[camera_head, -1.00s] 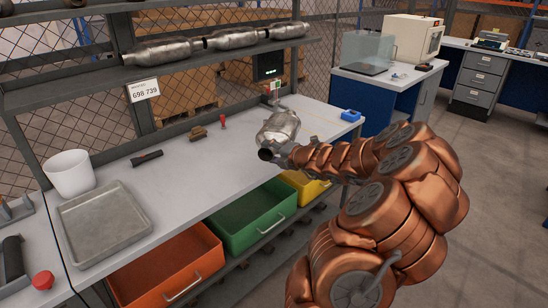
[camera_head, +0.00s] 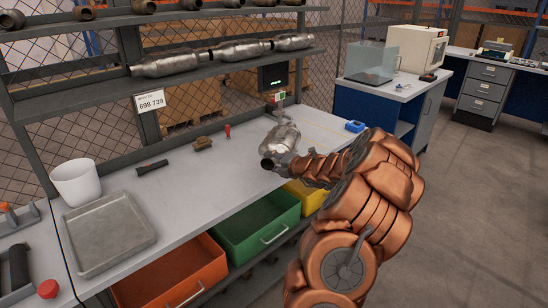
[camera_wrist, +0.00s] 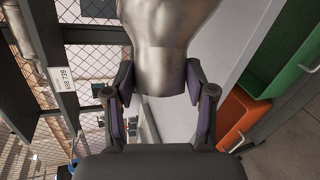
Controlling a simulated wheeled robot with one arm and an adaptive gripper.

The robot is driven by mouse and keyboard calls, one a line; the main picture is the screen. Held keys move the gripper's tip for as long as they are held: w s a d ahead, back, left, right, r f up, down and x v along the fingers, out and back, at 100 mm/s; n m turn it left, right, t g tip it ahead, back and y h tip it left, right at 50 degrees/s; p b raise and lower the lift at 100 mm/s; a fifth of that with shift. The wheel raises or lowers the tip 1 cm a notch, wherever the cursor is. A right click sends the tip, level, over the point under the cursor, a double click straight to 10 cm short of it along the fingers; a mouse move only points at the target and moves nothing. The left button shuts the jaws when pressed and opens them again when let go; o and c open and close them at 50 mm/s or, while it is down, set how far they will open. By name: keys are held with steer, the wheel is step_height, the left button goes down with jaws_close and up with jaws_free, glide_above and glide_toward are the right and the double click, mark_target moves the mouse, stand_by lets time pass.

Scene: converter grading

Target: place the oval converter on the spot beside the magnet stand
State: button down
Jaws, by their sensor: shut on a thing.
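The oval converter (camera_head: 283,139) is a silvery metal can with a dark open pipe end, over the right part of the grey workbench (camera_head: 205,190). My gripper (camera_head: 284,160) is shut on it at its near end. In the wrist view my gripper (camera_wrist: 160,82) has one finger on each side of the converter's narrowed metal neck (camera_wrist: 160,45). I cannot tell whether the converter touches the bench. The spot itself cannot be made out.
A blue block (camera_head: 354,126) lies at the bench's right end. A red-topped piece (camera_head: 228,131), a brown block (camera_head: 202,144) and a black tool (camera_head: 152,167) lie left. A tray (camera_head: 108,232) and white bucket (camera_head: 76,182) are farther left.

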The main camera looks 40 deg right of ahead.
steer(key=shift+f, duration=0.85)
steer(key=shift+c, duration=1.9)
jaws_free()
steer(key=shift+f, duration=0.1)
steer(key=shift+s+r, duration=0.1)
steer(key=shift+r, duration=0.5)
steer(key=v, duration=1.2)
steer(key=shift+b, duration=0.35)
